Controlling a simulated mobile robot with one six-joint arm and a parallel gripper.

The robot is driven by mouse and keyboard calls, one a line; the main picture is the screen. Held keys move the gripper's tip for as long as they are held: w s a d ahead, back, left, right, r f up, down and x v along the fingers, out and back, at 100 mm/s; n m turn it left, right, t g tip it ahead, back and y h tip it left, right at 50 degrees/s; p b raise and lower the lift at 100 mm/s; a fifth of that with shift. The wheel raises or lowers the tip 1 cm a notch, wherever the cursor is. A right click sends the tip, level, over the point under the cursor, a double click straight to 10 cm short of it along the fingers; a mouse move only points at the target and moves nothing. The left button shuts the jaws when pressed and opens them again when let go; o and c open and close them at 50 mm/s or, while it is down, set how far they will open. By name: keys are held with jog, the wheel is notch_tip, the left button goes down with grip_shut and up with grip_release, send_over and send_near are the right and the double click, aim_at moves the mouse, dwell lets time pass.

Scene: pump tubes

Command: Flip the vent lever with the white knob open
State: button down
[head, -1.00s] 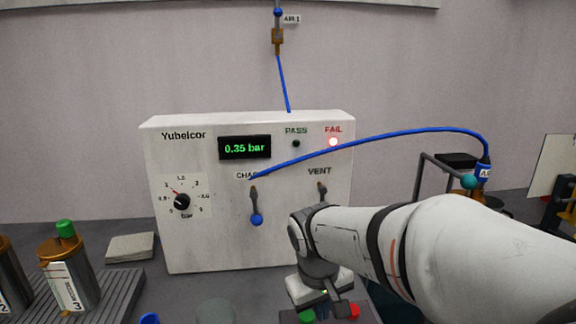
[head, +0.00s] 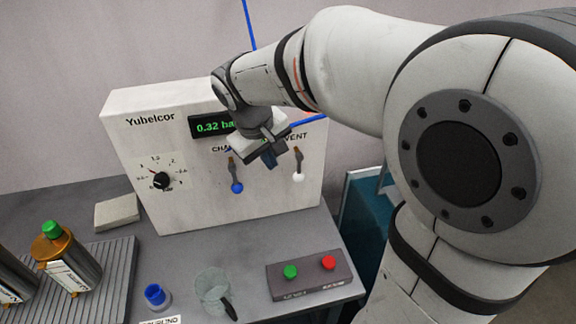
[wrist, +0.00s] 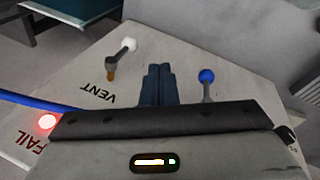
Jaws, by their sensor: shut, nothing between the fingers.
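The vent lever with the white knob (head: 299,177) is on the right of the Yubelcor panel's front, its knob hanging down. In the wrist view the white knob (wrist: 129,44) is at upper left, beside the VENT label. The charge lever with the blue knob (head: 237,187) also hangs down, to its left; it shows in the wrist view (wrist: 206,77) to the right of my fingers. My gripper (head: 270,163) is shut and empty in front of the panel, between the two levers and apart from the white knob. In the wrist view its fingers (wrist: 158,80) are together.
The Yubelcor box (head: 185,210) reads 0.32 bar on its display (head: 212,126). A red light (wrist: 46,122) glows by FAIL. A button box (head: 310,285) with green and red buttons, a clear cup (head: 212,287) and a blue-topped fitting (head: 156,296) stand in front. Canisters are at left.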

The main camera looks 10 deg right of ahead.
aim_at(299, 169)
jog(key=shift+f, duration=0.1)
jog(key=w+d+f, duration=0.4)
jog(key=d+f, duration=0.1)
jog(key=f, duration=0.5)
jog(key=shift+d+p, duration=0.3)
jog(key=shift+p, duration=0.15)
jog(key=shift+a+f, duration=0.1)
jog(key=shift+f, duration=0.05)
jog(key=shift+h+b, duration=0.3)
jog(key=shift+b, duration=0.35)
